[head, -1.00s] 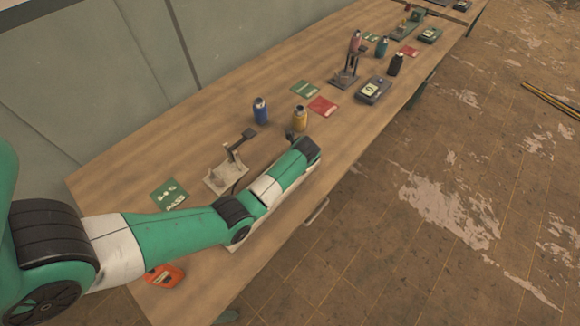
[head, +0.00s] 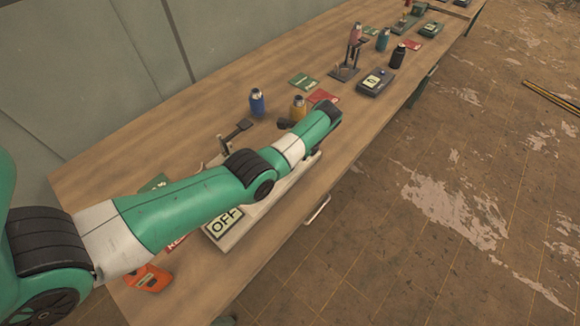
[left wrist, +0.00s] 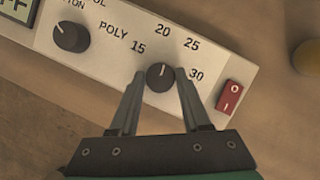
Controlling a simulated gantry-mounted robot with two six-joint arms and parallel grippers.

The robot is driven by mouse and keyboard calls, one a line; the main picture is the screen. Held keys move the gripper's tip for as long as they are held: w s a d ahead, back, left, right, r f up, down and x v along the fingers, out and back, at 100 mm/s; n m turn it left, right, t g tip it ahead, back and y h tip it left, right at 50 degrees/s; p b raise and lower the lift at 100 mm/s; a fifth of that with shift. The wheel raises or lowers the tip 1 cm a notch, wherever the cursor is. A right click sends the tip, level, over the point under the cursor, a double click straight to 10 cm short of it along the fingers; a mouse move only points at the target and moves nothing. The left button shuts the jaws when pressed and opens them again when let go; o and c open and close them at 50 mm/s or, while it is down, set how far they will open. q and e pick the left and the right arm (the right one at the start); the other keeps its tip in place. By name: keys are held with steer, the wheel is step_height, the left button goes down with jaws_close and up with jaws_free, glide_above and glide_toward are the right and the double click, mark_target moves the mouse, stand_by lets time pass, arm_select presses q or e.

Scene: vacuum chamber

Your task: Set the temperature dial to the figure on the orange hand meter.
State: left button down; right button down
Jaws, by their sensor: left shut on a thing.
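The orange hand meter (head: 147,279) lies at the near left of the bench in the head view, partly behind my left arm; its figure is too small to read. The temperature dial (left wrist: 161,78) is a dark round knob on a pale panel, marked 15, 20, 25 and 30 in the left wrist view. Its white pointer line points up, roughly at 20. My left gripper (left wrist: 159,80) has one finger on each side of this knob and is shut on it. In the head view my arm hides the knob. My right gripper is not in view.
The pale controller (head: 268,212) has a display reading OFF (head: 222,222). A second dark knob (left wrist: 70,37) and a red switch (left wrist: 230,97) flank the dial.

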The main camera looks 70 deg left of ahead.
arm_select(q)
steer(key=shift+a+f+n+h+b, duration=0.1)
steer(key=shift+n+h+b, duration=0.4)
steer(key=shift+n+b, duration=1.2)
steer(key=shift+c, duration=1.8)
jaws_free()
steer(key=shift+g, duration=0.3)
